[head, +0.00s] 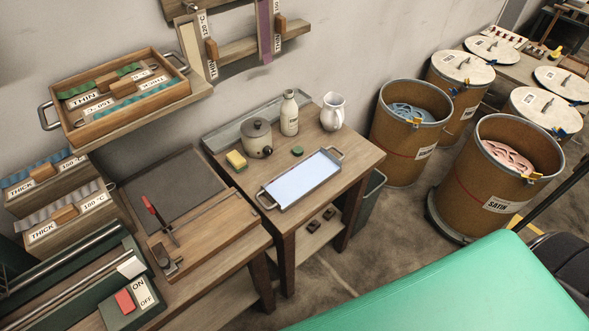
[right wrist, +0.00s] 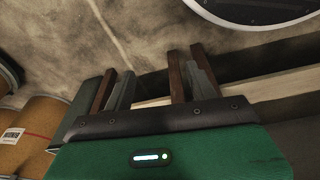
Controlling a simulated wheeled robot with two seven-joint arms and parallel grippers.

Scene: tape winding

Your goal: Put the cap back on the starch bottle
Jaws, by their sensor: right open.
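The white starch bottle (head: 289,118) stands upright near the back of the small wooden table (head: 358,158) in the head view. Its label is too small to read surely, and its neck shows no dark cap. A small dark green cap (head: 297,151) lies on the table in front of the bottle, apart from it. My right gripper (right wrist: 155,76) shows in the right wrist view with its fingers spread and nothing between them. It does not show in the head view, so its distance from the cap is unclear. My left gripper is not in view.
Near the cap are a lidded pot (head: 257,138), a yellow sponge (head: 236,160), a white pitcher (head: 332,112) and a shallow tray (head: 266,201). A wooden workbench (head: 212,290) adjoins on the left. Drums (head: 403,150) stand to the right.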

